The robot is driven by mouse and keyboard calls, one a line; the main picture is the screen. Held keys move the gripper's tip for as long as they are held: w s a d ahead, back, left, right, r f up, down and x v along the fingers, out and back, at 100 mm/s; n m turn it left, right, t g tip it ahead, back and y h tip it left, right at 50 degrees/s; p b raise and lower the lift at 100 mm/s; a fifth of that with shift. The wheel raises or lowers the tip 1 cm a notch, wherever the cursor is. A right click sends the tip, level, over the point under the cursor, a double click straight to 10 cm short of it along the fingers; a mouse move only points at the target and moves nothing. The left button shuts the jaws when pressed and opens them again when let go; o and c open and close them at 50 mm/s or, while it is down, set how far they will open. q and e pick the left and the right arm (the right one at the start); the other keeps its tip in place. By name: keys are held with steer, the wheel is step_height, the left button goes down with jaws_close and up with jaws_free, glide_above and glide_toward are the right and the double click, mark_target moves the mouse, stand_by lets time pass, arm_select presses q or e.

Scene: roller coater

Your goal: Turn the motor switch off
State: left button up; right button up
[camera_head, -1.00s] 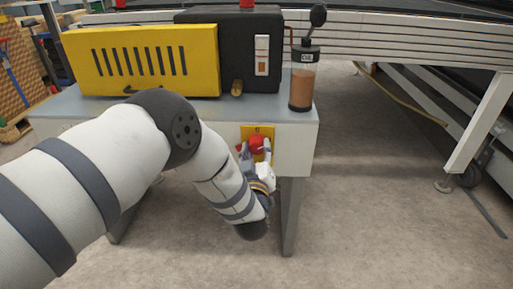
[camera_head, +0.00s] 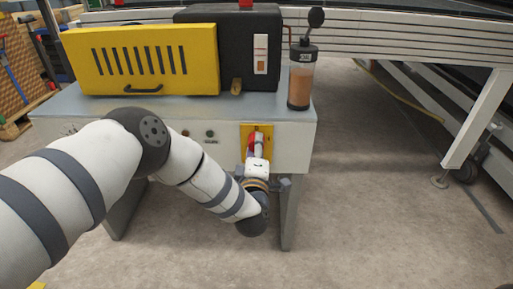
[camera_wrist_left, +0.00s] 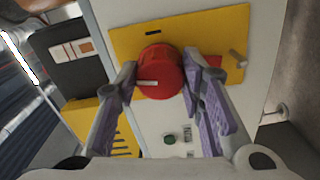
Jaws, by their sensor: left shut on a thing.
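The motor switch is a round red knob (camera_wrist_left: 160,72) with a white mark, on a yellow plate (camera_wrist_left: 215,32). In the head view the knob (camera_head: 252,138) and its yellow plate (camera_head: 268,131) sit on the front of the machine cabinet, near its right corner. My left gripper (camera_wrist_left: 158,68) is shut on the knob, with one finger at each side. In the head view my left gripper (camera_head: 257,146) partly hides the knob. The white mark points toward the left in the wrist view. My right gripper is not in view.
The cabinet (camera_head: 290,143) carries a yellow vented cover (camera_head: 200,60), a black housing (camera_head: 236,30) and an oiler (camera_head: 301,80). Small buttons (camera_head: 211,134) are left of the plate. A white conveyor leg (camera_head: 478,120) stands at right. Floor between is clear, apart from a yellow hose.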

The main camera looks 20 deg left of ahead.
arm_select(q)
steer(key=shift+n, duration=1)
steer(key=o, duration=1.1)
steer(key=shift+o, duration=0.2)
steer(key=v, duration=1.2)
